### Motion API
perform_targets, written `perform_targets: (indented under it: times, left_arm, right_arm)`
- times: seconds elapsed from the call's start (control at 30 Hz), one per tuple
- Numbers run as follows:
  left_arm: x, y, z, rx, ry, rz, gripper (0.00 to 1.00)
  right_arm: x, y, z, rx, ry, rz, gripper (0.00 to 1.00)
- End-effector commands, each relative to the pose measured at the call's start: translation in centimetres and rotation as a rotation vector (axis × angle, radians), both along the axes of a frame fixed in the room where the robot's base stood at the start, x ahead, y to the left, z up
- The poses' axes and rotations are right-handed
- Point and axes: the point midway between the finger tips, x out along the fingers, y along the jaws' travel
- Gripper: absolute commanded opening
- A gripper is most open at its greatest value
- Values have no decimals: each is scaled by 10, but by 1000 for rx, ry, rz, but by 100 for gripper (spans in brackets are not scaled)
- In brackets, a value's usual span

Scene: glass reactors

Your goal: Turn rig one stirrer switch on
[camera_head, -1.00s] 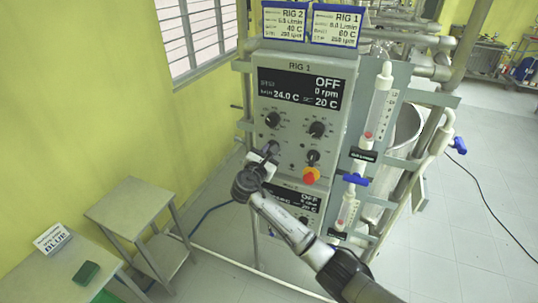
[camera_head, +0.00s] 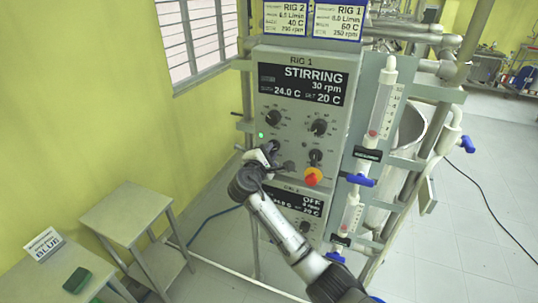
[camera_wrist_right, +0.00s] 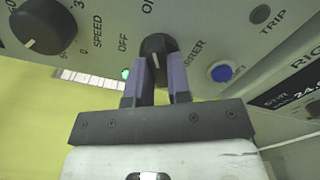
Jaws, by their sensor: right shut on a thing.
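The rig one panel (camera_head: 348,68) carries a display (camera_head: 302,84) that reads STIRRING, 30 rpm and 24.0 C. My right gripper (camera_head: 271,150) is at the lower left of this panel and hides the stirrer switch in the head view. In the right wrist view the black stirrer switch knob (camera_wrist_right: 157,46) sits between the two fingers of my right gripper (camera_wrist_right: 160,70), which is shut on it. My left gripper is out of view.
A speed knob (camera_wrist_right: 44,26) and a blue button (camera_wrist_right: 222,73) flank the switch. A red and yellow emergency knob (camera_head: 313,177) is right of my gripper. The rig two panel (camera_head: 303,201) below reads OFF. Flow tubes (camera_head: 382,98) stand to the right.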

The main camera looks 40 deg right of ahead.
Motion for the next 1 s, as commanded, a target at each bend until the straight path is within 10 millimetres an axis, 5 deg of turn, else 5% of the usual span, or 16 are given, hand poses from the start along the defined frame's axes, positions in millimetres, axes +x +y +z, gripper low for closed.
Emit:
perform_targets:
  times: [0.57, 0.6, 0.83, 1.0]
  left_arm:
    - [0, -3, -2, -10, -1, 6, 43]
    - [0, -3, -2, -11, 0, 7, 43]
    - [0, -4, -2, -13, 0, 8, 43]
    - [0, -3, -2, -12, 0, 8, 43]
  right_arm:
    - [0, 0, 1, 15, -28, 0, 0]
    - [0, 0, 1, 15, -28, 0, 20]
    - [0, 0, 0, 14, -26, 0, 42]
    - [0, 0, 0, 14, -26, 0, 44]
